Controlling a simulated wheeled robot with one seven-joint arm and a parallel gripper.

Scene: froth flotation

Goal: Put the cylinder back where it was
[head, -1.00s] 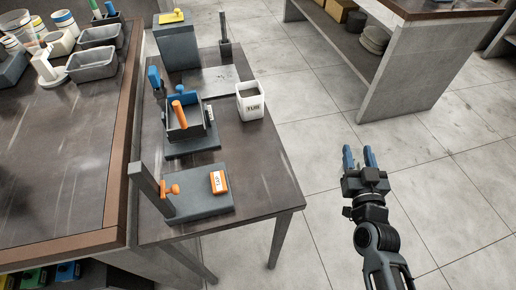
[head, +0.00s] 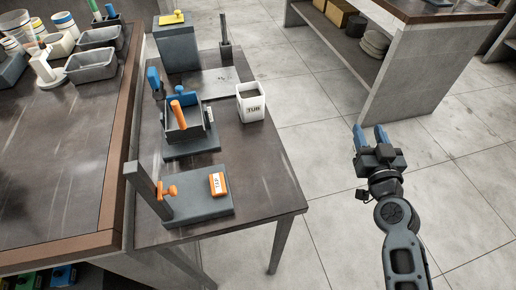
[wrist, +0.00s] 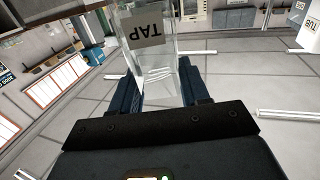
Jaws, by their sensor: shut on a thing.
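A clear, glass-like cylinder (wrist: 158,65) with a grey label reading TAP stands between my fingers in the wrist view. Its upper end is cut off by the top of the picture. My gripper (wrist: 160,92) is shut on it. In the head view my gripper (head: 369,136) is over the open floor, to the right of the small dark table (head: 262,178) and apart from it. I cannot make out the clear cylinder in the head view.
On the small table are a grey stand (head: 197,204) with an orange knob, an orange-and-white block (head: 218,184), a dark box fixture (head: 187,133) and a white labelled tub (head: 251,104). A bench (head: 60,150) stands left. A shelf unit (head: 405,75) is at back right.

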